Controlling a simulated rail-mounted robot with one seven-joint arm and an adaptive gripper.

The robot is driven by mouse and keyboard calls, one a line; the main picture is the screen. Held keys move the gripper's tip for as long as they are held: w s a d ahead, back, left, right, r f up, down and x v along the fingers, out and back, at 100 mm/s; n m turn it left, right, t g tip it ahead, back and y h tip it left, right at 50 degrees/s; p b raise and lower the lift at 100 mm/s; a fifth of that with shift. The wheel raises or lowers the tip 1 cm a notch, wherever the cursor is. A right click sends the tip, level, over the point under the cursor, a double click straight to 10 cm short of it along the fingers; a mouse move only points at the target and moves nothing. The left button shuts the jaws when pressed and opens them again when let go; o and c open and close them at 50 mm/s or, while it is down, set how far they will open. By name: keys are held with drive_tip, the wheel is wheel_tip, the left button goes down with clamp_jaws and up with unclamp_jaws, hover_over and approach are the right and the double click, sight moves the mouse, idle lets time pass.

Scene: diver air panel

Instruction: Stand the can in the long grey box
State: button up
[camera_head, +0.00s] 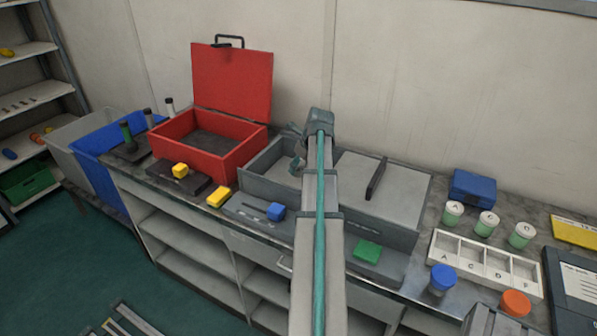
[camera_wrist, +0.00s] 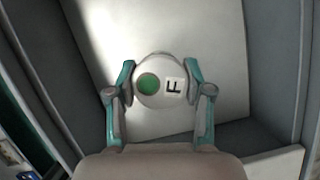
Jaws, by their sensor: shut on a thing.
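The can (camera_wrist: 148,87) shows in the wrist view from above, with a pale round top, a green spot and a label marked F. My gripper (camera_wrist: 160,78) is shut on it, one finger on each side. The wrist view shows box walls (camera_wrist: 288,65) on both sides and a pale surface below the can. I cannot tell whether the can touches that surface.
A grey panel with a dark handle (camera_head: 376,178) covers the box's right part. The open red case (camera_head: 205,160) stands left. A lettered white rack (camera_head: 485,263) and lidded jars stand right.

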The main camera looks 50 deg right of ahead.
sight(299, 173)
drive_tip(key=shift+w+d+f, duration=0.35)
drive_tip(key=shift+d+f, duration=0.1)
drive_tip(key=shift+f, duration=0.15)
drive_tip(key=shift+f+p, duration=0.4)
drive_tip(key=shift+f, duration=1.25)
drive_tip(key=shift+f, duration=0.15)
drive_tip(key=o, duration=1.3)
drive_tip(key=b+v, duration=0.2)
drive_tip(key=v, duration=1)
